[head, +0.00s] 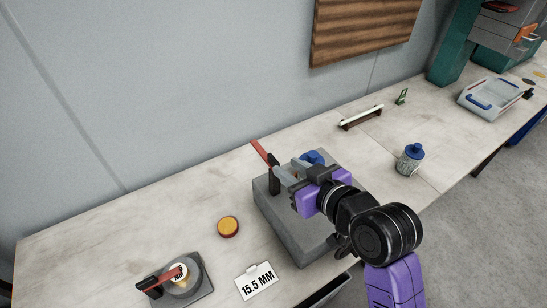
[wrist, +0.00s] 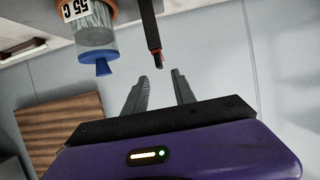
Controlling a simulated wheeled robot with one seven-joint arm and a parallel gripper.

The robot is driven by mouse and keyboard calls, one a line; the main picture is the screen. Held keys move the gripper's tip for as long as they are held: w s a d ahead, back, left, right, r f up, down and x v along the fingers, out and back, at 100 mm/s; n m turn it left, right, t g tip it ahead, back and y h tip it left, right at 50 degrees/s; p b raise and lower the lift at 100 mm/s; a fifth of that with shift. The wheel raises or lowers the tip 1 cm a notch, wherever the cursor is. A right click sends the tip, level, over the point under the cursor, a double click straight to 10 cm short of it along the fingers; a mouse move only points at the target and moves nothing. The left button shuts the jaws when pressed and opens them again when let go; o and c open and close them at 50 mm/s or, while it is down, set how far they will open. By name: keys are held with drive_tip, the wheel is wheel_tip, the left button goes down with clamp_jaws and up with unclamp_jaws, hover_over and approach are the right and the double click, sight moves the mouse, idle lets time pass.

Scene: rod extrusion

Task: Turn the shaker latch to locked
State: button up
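A grey block-shaped unit (head: 290,225), which appears to be the shaker, stands on the bench in the head view. A red bar with a dark end (head: 262,153), likely the latch, sticks up at its back left. In the wrist view the dark, red-edged bar (wrist: 151,28) points toward my fingers. My gripper (head: 281,178) is over the unit and hides part of its top. In the wrist view my gripper (wrist: 160,76) is open, with nothing between the fingers; the bar's tip is just beyond them, seemingly apart. I cannot tell the latch's setting.
A blue-topped part (wrist: 103,62) labelled "55 C" is close beside the fingers. A smaller red-levered device (head: 181,282), an orange-yellow disc (head: 228,227) and a "15.5 MM" card (head: 257,283) lie left and front. A blue-lidded jar (head: 411,160) stands right. The back-left bench is clear.

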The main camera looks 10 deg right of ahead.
sight(275, 160)
drive_tip(key=p+x, duration=0.1)
drive_tip(key=x, duration=0.6)
drive_tip(key=shift+w+a+f, duration=0.15)
drive_tip(key=shift+w+f, duration=0.1)
clamp_jaws()
idle(1.2)
